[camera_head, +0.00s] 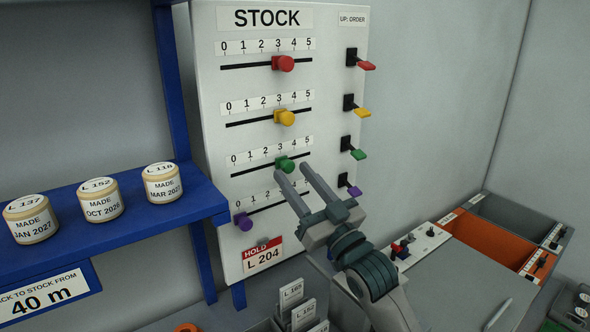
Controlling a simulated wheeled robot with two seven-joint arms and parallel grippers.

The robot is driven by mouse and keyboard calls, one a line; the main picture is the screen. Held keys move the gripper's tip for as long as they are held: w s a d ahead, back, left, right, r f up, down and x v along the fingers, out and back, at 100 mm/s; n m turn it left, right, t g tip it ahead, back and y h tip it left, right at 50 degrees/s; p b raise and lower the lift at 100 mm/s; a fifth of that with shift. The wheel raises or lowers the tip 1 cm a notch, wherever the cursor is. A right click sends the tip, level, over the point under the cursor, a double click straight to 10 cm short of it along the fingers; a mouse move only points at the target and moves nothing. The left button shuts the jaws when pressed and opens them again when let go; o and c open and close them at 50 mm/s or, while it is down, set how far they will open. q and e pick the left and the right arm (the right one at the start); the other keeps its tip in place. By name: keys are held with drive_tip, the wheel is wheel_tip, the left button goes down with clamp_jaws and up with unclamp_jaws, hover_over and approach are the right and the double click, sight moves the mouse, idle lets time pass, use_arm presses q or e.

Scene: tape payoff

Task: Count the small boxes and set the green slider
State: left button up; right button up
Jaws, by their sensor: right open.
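The green slider (285,164) is the third one down on the white STOCK board (215,110). Its knob stands close to the 3 of its 0–5 scale. My right gripper (292,171) is open, with its fingertips just below and right of the green knob. Whether a fingertip touches the knob I cannot tell. The gripper partly covers the purple slider's scale. No small boxes can be made out for certain; a dark item (577,305) is cut off at the lower right edge. My left gripper is not in view.
The red slider (284,63) and yellow slider (285,117) stand near 3, the purple slider (242,221) at 0. Coloured levers (357,154) line the board's right side. Labelled rolls (100,200) sit on a blue shelf (140,229). Grey and orange bins (482,249) stand right.

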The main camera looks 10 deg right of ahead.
drive_tip(key=shift+w+a+r, duration=0.15)
drive_tip(key=shift+w+r, duration=0.05)
drive_tip(key=shift+w, duration=0.2)
clamp_jaws()
drive_tip(key=shift+s+a+p, duration=0.25)
drive_tip(key=shift+a+p, duration=0.05)
drive_tip(key=shift+a, duration=0.25)
drive_tip(key=shift+s+a, duration=0.25)
drive_tip(key=shift+a, duration=0.35)
drive_tip(key=shift+s+a, duration=0.25)
drive_tip(key=shift+a, duration=0.35)
unclamp_jaws()
drive_tip(key=shift+d, duration=0.15)
